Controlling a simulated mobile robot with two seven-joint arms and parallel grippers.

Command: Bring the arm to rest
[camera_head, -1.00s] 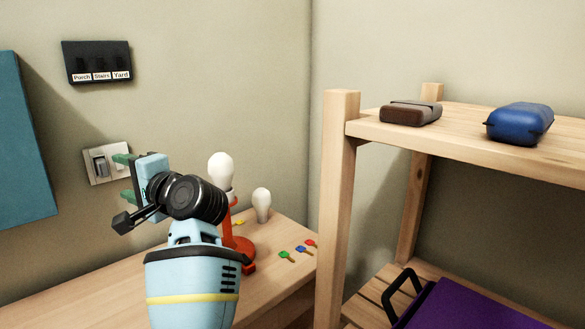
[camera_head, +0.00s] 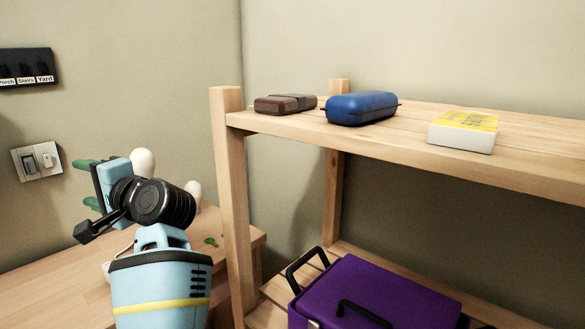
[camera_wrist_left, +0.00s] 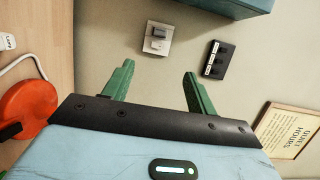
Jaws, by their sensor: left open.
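My left arm comes up from the bottom left of the head view in light blue and black. Its gripper (camera_head: 88,183) has two green fingers that point left towards the wall, with the white switch plate (camera_head: 37,160) beyond them. In the left wrist view the green fingers (camera_wrist_left: 157,82) stand apart with nothing between them. The switch plate (camera_wrist_left: 158,38) and a dark labelled switch panel (camera_wrist_left: 217,59) show on the wall past the fingertips. My right gripper is in neither view.
A wooden shelf (camera_head: 300,135) stands right of the arm, holding a brown case (camera_head: 285,104), a blue case (camera_head: 361,108) and a yellow-white box (camera_head: 464,131). A purple box (camera_head: 375,295) sits below. A wooden table (camera_head: 55,285) is under the arm; white bulbs (camera_head: 144,162) are partly hidden behind it.

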